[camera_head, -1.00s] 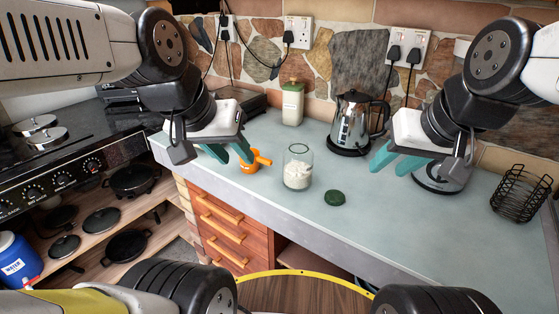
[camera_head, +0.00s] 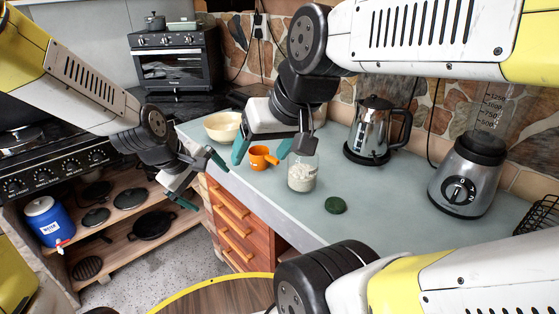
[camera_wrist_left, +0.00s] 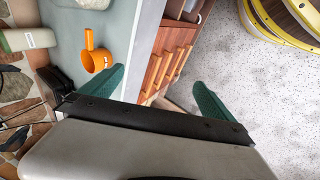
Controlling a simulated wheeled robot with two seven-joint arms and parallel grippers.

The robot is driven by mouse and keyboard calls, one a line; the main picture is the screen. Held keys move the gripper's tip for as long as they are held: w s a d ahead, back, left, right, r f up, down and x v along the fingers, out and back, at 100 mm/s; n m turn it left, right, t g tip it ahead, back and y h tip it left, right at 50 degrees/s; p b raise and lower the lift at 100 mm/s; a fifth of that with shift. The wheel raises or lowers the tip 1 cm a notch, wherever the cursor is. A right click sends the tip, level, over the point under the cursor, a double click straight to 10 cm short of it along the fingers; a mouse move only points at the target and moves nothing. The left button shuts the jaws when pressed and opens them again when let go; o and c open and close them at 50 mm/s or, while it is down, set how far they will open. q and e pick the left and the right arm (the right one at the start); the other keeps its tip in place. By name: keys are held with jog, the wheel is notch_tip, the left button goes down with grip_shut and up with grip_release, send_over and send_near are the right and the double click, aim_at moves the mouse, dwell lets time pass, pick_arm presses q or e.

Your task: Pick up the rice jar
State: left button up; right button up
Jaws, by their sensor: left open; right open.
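The rice jar (camera_head: 302,178), clear glass with white grains and no lid on it, stands upright on the counter in the head view. A round green lid (camera_head: 336,205) lies to its right. My right gripper (camera_head: 263,153) is open above the counter. At that view's top edge, a pale glass base (camera_wrist_left: 92,3) is probably the jar's.
An orange cup (camera_head: 262,157) sits left of the jar; it shows in the left wrist view (camera_wrist_left: 95,58). A cream bowl (camera_head: 222,126) stands behind. A kettle (camera_head: 372,130) and a blender (camera_head: 468,178) stand right. The counter (camera_head: 385,200) is clear around the lid.

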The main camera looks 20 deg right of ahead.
aim_at(292, 171)
pick_arm(q)
jog(key=d+f+n+h, duration=0.1)
jog(key=d+n+h, duration=0.1)
jog(key=d, duration=0.4)
jog(key=d+f+n+h, duration=0.2)
jog(key=d+n, duration=0.3)
jog(key=d, duration=0.1)
jog(key=d+f+n+h, duration=0.2)
jog(key=d+n, duration=0.2)
jog(key=d, duration=0.2)
jog(key=shift+w+d+g+h, duration=0.3)
jog(key=shift+w+d, duration=0.05)
jog(key=shift+d, duration=0.05)
jog(key=d+n, duration=0.1)
jog(key=w+d+r+n+h, duration=0.1)
jog(key=n, duration=0.1)
jog(key=r+n+t, duration=0.1)
jog(key=n, duration=0.1)
jog(key=shift+w+d+h, duration=0.3)
jog(key=shift+w+d, duration=0.1)
jog(key=x, duration=0.7)
jog(key=shift+w+d, duration=0.1)
jog(key=shift+d, duration=0.3)
jog(key=shift+r, duration=0.15)
jog(key=c, duration=2)
